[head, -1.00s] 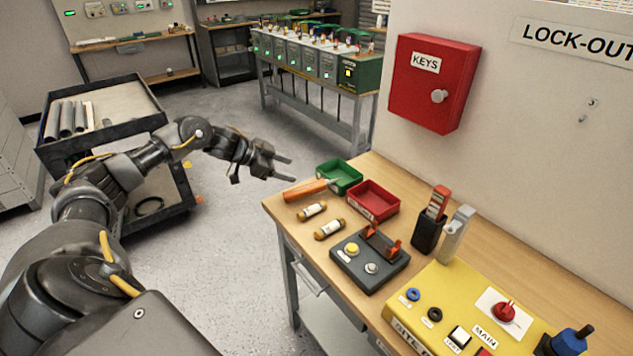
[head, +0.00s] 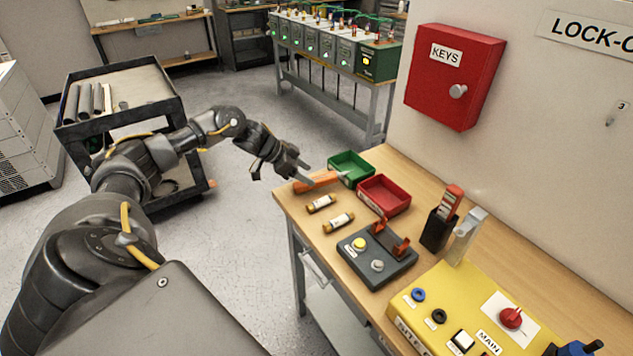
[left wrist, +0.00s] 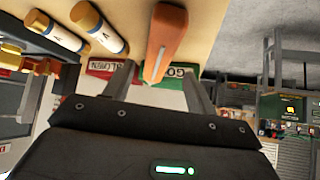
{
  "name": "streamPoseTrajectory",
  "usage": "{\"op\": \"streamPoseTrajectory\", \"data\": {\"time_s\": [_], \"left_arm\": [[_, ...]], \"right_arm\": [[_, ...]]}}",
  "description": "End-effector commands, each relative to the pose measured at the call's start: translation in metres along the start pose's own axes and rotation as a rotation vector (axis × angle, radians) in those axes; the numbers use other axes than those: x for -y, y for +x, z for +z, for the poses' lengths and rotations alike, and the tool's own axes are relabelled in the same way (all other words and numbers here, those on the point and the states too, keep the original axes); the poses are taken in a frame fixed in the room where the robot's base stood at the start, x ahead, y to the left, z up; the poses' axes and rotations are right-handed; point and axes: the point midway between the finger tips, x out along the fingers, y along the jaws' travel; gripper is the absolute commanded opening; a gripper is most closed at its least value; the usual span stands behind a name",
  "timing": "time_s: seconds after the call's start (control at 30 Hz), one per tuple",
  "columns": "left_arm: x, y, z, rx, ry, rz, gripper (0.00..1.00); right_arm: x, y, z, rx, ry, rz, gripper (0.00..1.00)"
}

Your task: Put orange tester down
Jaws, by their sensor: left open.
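The orange tester (head: 322,180) lies on the wooden bench top near its far left corner, with its tip by the green bin (head: 352,167). It also shows in the left wrist view (left wrist: 165,38), pointing down between my open fingers. My left gripper (head: 304,173) is open at the tester's handle end; one finger overlaps that end in the head view. In the left wrist view my fingers (left wrist: 158,68) stand on either side of the tester's lower part. I cannot tell whether they touch it.
Two brass fuses (head: 330,212) and a red bin (head: 384,195) lie close by. A grey switch box (head: 376,255), a black holder (head: 438,230) and a yellow panel (head: 450,300) stand nearer. A red key cabinet (head: 455,75) hangs on the wall.

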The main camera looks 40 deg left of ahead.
Motion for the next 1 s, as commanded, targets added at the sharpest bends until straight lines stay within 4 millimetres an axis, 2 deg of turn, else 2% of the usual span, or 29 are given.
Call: {"op": "streamPoseTrajectory", "data": {"time_s": [0.17,0.3,0.6,1.0], "left_arm": [[-0.006,0.026,-0.003,0.001,-0.002,0.005,0.56],[-0.005,0.043,-0.001,0.0,-0.001,0.002,0.56],[-0.004,0.047,0.0,0.0,0.0,0.001,0.56],[-0.004,0.047,0.0,0.0,0.0,0.001,0.04]], "right_arm": [[0.0,-0.014,0.002,0.003,0.0,-0.001,0.36],[0.001,-0.015,0.003,0.006,0.0,-0.001,0.36],[0.001,-0.015,0.004,0.006,0.0,-0.001,0.36],[0.001,-0.015,0.004,0.007,0.0,-0.001,0.36]]}}
